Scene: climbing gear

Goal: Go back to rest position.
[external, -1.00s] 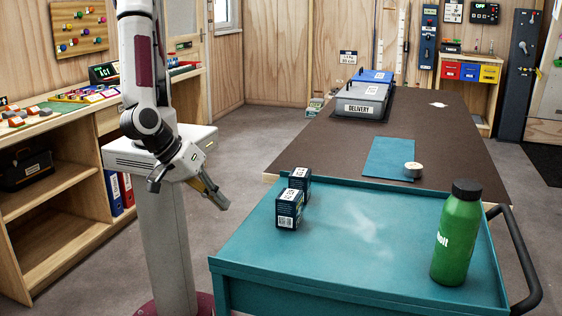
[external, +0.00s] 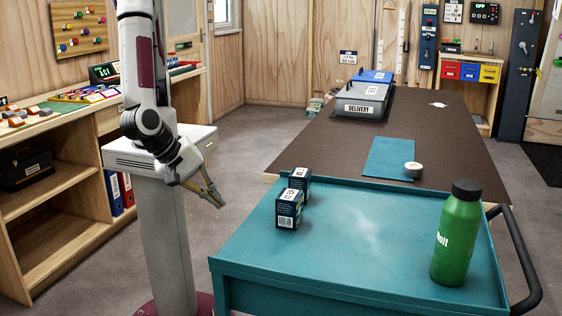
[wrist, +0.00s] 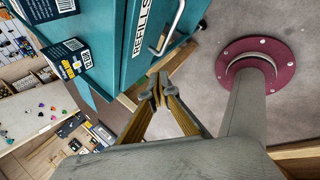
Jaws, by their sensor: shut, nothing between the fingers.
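My gripper (external: 219,203) hangs in the air to the left of the teal cart, near my own column, with its fingers pointing down and to the right. In the wrist view, the gripper (wrist: 157,88) has its fingertips together with nothing between them. It is clear of the cart and of everything on it.
The teal cart (external: 345,255) bears two dark boxes (external: 288,209) (external: 299,181) near its left edge and a green bottle (external: 457,238) at the right. Behind it, a dark table holds a blue mat (external: 390,157), a round tin (external: 413,170) and grey delivery bin (external: 361,101). Wooden shelving (external: 62,190) stands left.

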